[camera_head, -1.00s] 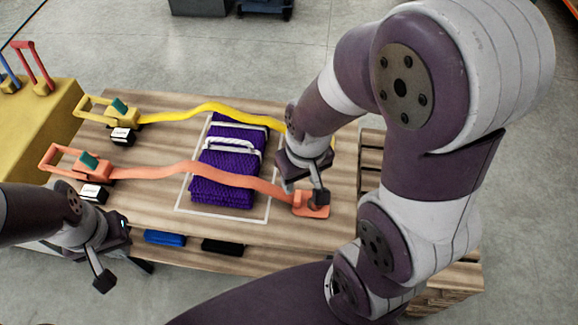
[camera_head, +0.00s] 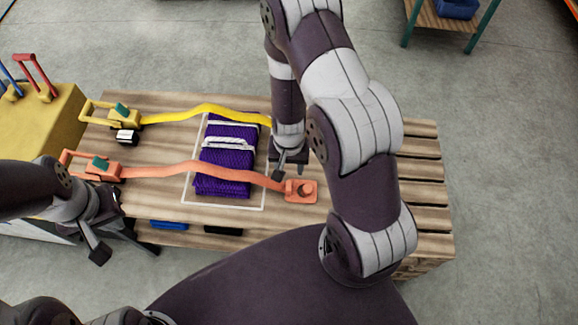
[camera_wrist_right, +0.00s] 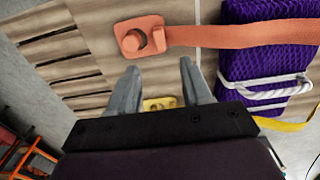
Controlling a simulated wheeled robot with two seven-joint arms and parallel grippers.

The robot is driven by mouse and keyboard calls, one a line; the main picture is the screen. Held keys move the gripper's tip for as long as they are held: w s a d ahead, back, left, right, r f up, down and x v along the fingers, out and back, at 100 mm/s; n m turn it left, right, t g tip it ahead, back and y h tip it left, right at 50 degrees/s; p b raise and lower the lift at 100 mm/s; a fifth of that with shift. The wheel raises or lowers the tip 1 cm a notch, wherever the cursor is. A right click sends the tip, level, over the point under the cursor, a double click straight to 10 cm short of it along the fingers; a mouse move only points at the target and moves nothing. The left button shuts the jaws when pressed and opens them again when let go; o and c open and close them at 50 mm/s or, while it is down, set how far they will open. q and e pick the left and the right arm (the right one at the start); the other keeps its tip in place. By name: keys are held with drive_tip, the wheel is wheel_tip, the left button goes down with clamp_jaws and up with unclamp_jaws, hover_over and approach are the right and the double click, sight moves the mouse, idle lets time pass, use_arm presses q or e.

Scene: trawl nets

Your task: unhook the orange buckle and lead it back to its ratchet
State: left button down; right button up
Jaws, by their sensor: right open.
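The orange buckle (camera_head: 302,190) lies on the pallet at the right end of the orange strap (camera_head: 222,171), which runs flat across the purple net (camera_head: 226,157) from the orange ratchet (camera_head: 98,168). In the right wrist view the buckle (camera_wrist_right: 141,37) shows a round dark opening with a peg-like shape in it; I cannot tell if it is hooked. My right gripper (camera_head: 289,172) is open and empty, just behind the buckle and apart from it; its fingers (camera_wrist_right: 158,75) point toward the buckle. My left gripper (camera_head: 122,250) looks open and empty, at the pallet's front left, in front of the orange ratchet.
A yellow strap (camera_head: 206,110) runs behind, from a yellow ratchet (camera_head: 122,115); its yellow buckle (camera_wrist_right: 159,103) shows between my right fingers. A yellow box (camera_head: 42,125) with red and blue handles stands left. The pallet's right end (camera_head: 420,185) is clear.

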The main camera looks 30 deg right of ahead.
sight(290, 185)
wheel_tip(290, 185, down, 11)
drive_tip(key=b, duration=0.6)
drive_tip(key=shift+f, duration=0.45)
clamp_jaws()
drive_tip(key=shift+s, duration=0.1)
drive_tip(key=shift+d, duration=0.1)
drive_tip(key=shift+s+d+b, duration=0.2)
drive_tip(key=shift+d+b, duration=0.1)
